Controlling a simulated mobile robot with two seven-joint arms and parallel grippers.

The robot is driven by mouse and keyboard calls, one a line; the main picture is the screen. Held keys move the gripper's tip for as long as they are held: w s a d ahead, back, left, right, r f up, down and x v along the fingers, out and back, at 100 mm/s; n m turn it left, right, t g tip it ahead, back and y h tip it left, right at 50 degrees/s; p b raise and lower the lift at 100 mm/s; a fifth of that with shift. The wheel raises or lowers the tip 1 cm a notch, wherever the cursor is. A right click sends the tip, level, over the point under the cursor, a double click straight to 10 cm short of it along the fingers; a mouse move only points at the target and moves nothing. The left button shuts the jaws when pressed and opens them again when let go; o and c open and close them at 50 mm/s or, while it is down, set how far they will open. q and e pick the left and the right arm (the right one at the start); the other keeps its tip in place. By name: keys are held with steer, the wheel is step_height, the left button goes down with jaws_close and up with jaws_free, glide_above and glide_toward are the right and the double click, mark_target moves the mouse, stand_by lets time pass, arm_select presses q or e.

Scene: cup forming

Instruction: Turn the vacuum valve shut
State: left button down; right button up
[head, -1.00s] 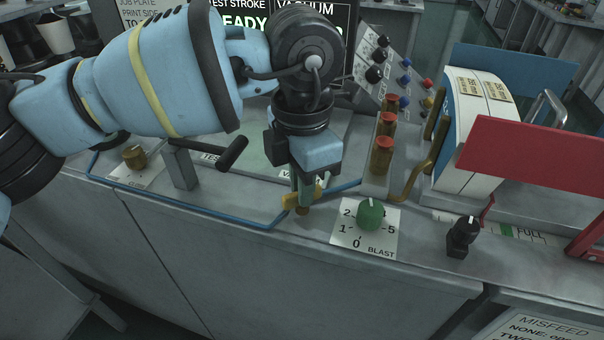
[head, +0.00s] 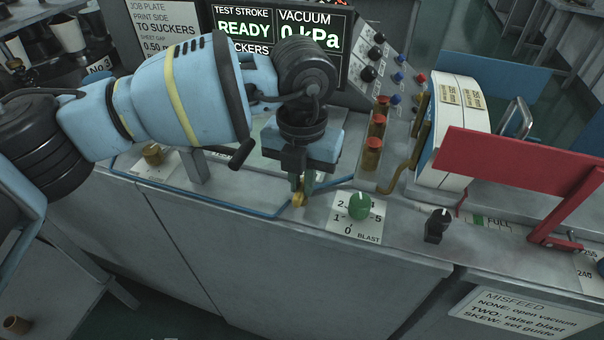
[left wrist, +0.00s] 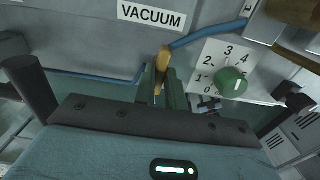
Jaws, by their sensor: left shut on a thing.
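The vacuum valve's yellow handle (head: 298,199) is at the front edge of the machine top, by the blue pipe. In the left wrist view the handle (left wrist: 163,60) stands roughly in line with the fingers, just under the VACUUM label (left wrist: 152,16). My left gripper (head: 303,190) points down and is shut on the handle, with its green fingers on either side. The fingers hide part of the handle and the valve body. The screen (head: 310,32) reads READY and VACUUM 0 kPa. My right gripper is not in view.
A green blast knob (head: 360,206) on a numbered plate is close to the right of the gripper. A black knob (head: 437,226) stands further right. A black-ended lever (head: 241,154) is at left.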

mark_target(302, 186)
arm_select(q)
steer(key=shift+w+r+n, duration=0.1)
steer(key=shift+r+n, duration=0.05)
steer(key=shift+n, duration=0.15)
steer(key=c, duration=1.5)
jaws_free()
steer(key=shift+o, duration=0.2)
step_height(302, 186, up, 6)
steer(key=shift+r, duration=0.85)
